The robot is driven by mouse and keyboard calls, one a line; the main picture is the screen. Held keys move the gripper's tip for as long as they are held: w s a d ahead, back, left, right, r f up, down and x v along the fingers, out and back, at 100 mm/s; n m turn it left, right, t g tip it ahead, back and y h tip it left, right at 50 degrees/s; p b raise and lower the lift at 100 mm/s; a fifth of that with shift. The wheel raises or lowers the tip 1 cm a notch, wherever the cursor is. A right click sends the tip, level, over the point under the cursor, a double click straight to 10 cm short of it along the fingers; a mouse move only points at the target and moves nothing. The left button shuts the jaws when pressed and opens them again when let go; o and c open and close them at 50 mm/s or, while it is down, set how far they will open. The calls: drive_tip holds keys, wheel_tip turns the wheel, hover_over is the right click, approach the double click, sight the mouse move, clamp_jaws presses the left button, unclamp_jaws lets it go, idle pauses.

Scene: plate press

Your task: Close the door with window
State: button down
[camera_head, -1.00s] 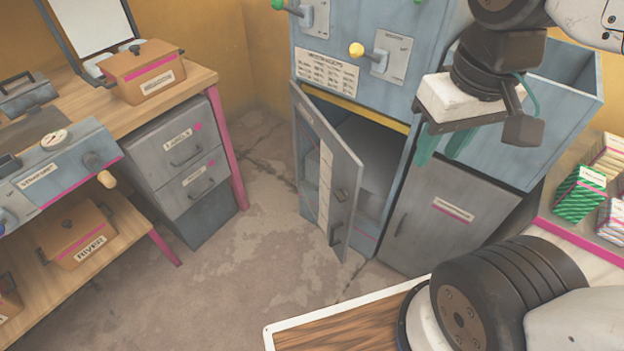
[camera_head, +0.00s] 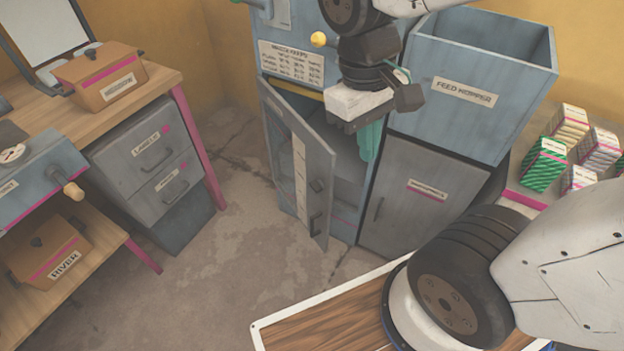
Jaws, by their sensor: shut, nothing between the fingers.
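The grey door with a narrow pale window strip (camera_head: 299,172) stands ajar on the blue-grey press cabinet. It is hinged at its left edge and swings out toward me, with dark handles near its free right edge. The cabinet's opening (camera_head: 345,180) shows behind and to the right of the door. My gripper (camera_head: 369,143) is shut and empty, with its green fingers pointing down in front of the opening's upper right part. It is to the right of the door and appears apart from it. The gripper hides part of the cabinet front.
A feed hopper (camera_head: 480,85) and a closed grey cabinet (camera_head: 420,200) stand to the right. A grey drawer unit (camera_head: 150,160) stands under a wooden bench (camera_head: 165,83) at left. Bare floor (camera_head: 225,255) lies before the door. Small striped boxes (camera_head: 545,165) sit at far right.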

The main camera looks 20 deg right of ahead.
drive_tip(key=w+a+f+n+h, duration=0.3)
drive_tip(key=w+f+n, duration=0.2)
drive_tip(key=f, duration=0.3)
drive_tip(key=w+a+f+n+t+h, duration=0.1)
drive_tip(key=w+a+f+n+h, duration=0.3)
drive_tip(key=f, duration=0.4)
drive_tip(key=w+a+f+n+h, duration=0.2)
drive_tip(key=w+a+f+n, duration=0.1)
drive_tip(key=w+f+n, duration=0.4)
drive_tip(key=n+t, duration=0.1)
drive_tip(key=t, duration=0.1)
approach(324, 183)
wheel_tip(324, 183, down, 3)
drive_tip(key=shift+f+y, duration=0.2)
drive_tip(key=shift+y, duration=0.2)
drive_tip(key=d, duration=0.3)
drive_tip(key=shift+w+d+f, duration=0.2)
drive_tip(key=shift+w+d, duration=0.05)
drive_tip(key=shift+d, duration=0.05)
drive_tip(key=shift+w+d, duration=0.1)
drive_tip(key=shift+d, duration=0.4)
